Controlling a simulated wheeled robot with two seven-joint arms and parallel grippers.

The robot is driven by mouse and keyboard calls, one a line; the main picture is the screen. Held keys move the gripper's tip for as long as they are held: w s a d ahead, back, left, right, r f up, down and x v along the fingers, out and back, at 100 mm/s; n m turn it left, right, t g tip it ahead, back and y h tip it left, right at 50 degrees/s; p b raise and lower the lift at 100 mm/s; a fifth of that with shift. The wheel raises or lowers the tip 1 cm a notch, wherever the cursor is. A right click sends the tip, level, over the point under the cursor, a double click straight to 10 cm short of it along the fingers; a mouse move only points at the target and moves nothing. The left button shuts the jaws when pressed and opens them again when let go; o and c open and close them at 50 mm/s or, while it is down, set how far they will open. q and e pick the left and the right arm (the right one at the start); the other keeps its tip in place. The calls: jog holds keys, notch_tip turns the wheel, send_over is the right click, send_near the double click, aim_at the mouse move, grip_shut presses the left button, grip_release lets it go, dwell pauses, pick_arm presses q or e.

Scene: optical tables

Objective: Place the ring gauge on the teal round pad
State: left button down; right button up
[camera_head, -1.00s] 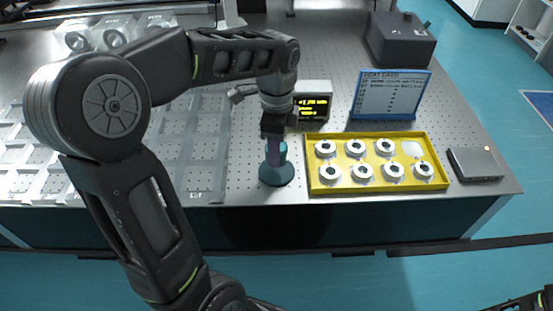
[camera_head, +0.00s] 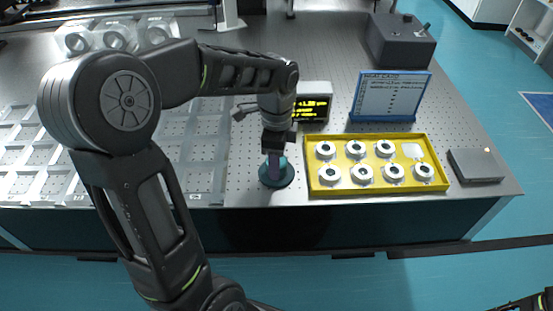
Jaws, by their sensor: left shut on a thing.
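The teal round pad (camera_head: 282,183) lies on the optical table near its front edge, left of the yellow tray. My left gripper (camera_head: 275,172) points down over the pad and is shut on a small piece. My right gripper is not in view; only a dark part of my right arm shows in the bottom right corner.
A yellow tray (camera_head: 378,189) with several white rings stands right of the pad. A grey flat box (camera_head: 475,166) sits at the right; grey compartmented trays (camera_head: 205,178) lie at the left.

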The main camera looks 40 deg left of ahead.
pick_arm(q)
jog(key=c, duration=0.7)
grip_release()
jog(key=shift+f, duration=0.1)
jog(key=shift+o, duration=0.2)
jog(key=shift+r, duration=0.25)
notch_tip(320, 180, up, 12)
jog(key=p, duration=0.1)
jog(key=shift+f, duration=0.1)
